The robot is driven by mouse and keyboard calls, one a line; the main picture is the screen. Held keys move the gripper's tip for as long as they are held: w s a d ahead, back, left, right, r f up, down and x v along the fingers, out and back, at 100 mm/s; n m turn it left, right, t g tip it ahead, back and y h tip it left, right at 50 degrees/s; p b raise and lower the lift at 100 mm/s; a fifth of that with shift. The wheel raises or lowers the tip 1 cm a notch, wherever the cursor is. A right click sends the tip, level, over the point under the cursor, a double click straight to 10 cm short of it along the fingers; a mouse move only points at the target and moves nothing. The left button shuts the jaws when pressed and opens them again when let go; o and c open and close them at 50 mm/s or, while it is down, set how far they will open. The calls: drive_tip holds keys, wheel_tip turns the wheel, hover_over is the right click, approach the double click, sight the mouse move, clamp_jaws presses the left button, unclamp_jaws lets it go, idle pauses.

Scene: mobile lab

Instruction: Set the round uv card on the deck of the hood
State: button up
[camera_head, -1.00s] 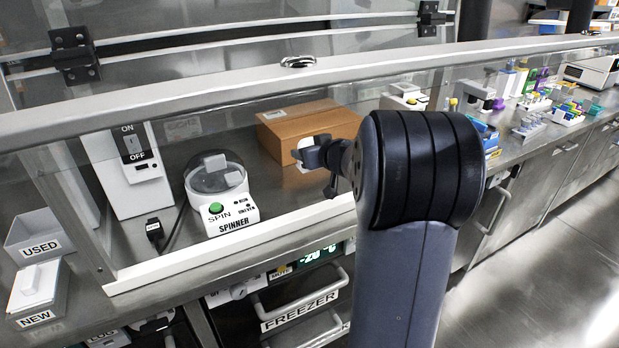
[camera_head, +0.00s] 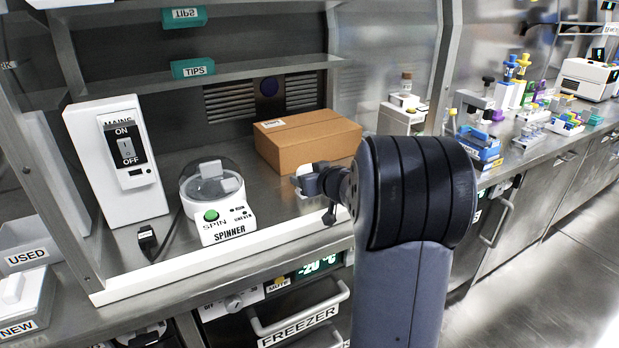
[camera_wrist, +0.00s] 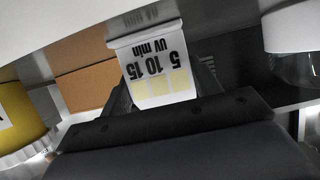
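My gripper (camera_head: 318,181) is shut on a white UV card (camera_head: 303,181) and holds it at the hood's front edge, in front of the cardboard box. In the wrist view the card (camera_wrist: 157,62) sits between the fingers, showing "5 10 15 UV min" and pale yellow squares. Its visible part looks straight-edged; its lower end is hidden by the gripper. The hood's steel deck (camera_head: 266,198) has bare room between the spinner and the box. Whether the card touches the deck cannot be told, but it appears raised.
A spinner (camera_head: 226,228) with a clear lid and a white mains switch box (camera_head: 118,190) stand at the deck's left. A cardboard box (camera_head: 307,140) stands at the back. A white sill (camera_head: 220,254) edges the front. Bins marked USED (camera_head: 28,256) and NEW (camera_head: 20,322) are outside, left.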

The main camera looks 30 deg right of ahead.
drive_tip(key=o, duration=0.4)
drive_tip(key=shift+o, duration=0.2)
drive_tip(key=shift+s+r, duration=0.1)
drive_tip(key=shift+r, duration=0.2)
drive_tip(key=p+v, duration=0.4)
drive_tip(key=v, duration=0.6)
drive_tip(key=shift+s+r, duration=0.2)
drive_tip(key=shift+s, duration=0.1)
drive_tip(key=shift+s+r, duration=0.1)
drive_tip(key=shift+s, duration=0.45)
